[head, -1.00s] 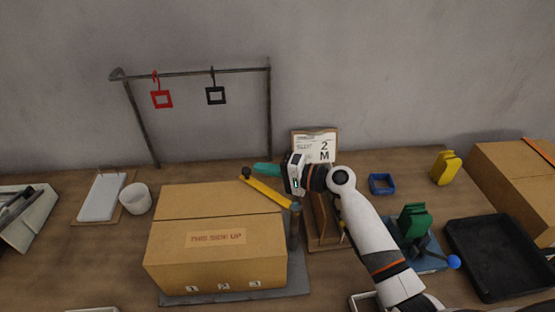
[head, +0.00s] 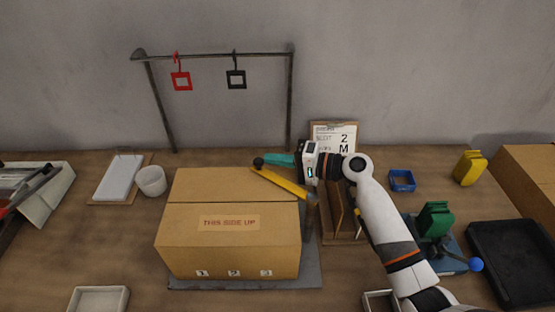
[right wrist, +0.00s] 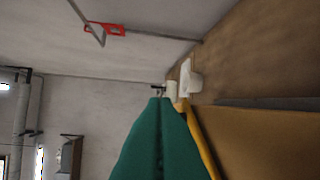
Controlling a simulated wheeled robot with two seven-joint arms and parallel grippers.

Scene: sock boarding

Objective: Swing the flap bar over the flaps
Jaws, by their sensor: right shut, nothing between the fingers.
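The closed cardboard box (head: 228,250) stands on a grey base plate (head: 312,262), its top flaps (head: 232,186) lying flat. The yellow flap bar (head: 283,183) runs from a post at the box's right side, slanting back and left over the back right corner. Its black knob (head: 258,163) is at the far end. My right gripper (head: 272,160) has teal fingers, shut and empty, pointing left just behind the bar near the knob. In the right wrist view the shut fingers (right wrist: 158,125) lie beside the yellow bar (right wrist: 204,148); contact is unclear. My left gripper is out of view.
A rack (head: 215,54) with red and black hooks stands behind the box. A white cup (head: 151,181) is to its left. A wooden holder with a card (head: 333,137) stands behind my right arm. A blue-based device (head: 452,250) and black tray (head: 515,258) are right.

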